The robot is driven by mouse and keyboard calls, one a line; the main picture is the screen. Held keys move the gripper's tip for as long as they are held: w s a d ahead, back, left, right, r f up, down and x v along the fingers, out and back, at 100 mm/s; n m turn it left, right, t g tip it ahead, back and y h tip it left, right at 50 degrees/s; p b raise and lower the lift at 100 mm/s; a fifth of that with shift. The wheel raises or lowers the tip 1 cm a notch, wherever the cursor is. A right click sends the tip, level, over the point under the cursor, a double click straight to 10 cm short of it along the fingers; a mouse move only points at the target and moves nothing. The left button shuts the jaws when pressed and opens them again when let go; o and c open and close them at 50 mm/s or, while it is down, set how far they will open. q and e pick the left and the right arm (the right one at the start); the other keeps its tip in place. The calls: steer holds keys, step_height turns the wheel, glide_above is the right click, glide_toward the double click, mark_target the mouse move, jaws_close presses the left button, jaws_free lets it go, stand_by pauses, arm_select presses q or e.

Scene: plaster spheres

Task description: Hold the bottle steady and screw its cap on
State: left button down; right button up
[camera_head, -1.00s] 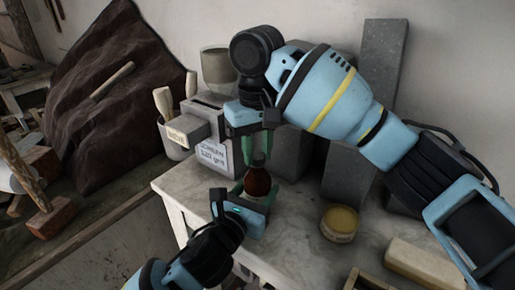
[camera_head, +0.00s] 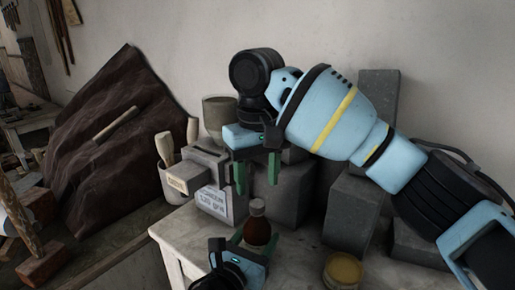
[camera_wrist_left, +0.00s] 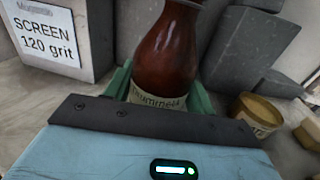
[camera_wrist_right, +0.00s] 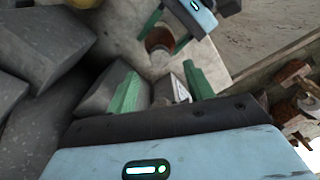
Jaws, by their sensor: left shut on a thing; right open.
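The brown bottle (camera_head: 258,231) stands upright near the front left edge of the worktop. Its brownish-grey cap (camera_head: 257,207) sits on the neck; I cannot tell how tight it is. My left gripper (camera_head: 243,250) is shut on the bottle low on its body. In the left wrist view the bottle (camera_wrist_left: 168,55) shows a pale label between the green fingers, and its top is out of frame. My right gripper (camera_head: 256,175) is open and empty, above and apart from the cap. In the right wrist view the cap (camera_wrist_right: 160,41) lies beyond the open fingers.
A grey box labelled SCREEN 120 grit (camera_head: 213,200) stands left of the bottle. Grey blocks (camera_head: 348,212) stand behind and right. A round yellow-topped tin (camera_head: 343,270) is at front right. A pot of tools (camera_head: 174,182) is at left.

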mark_target(250, 248)
step_height(250, 248, up, 7)
stand_by(0.3)
arm_select(q)
steer(key=shift+c, duration=2.2)
jaws_free()
steer(key=shift+v, duration=3.9)
arm_select(e)
steer(key=shift+f, duration=0.15)
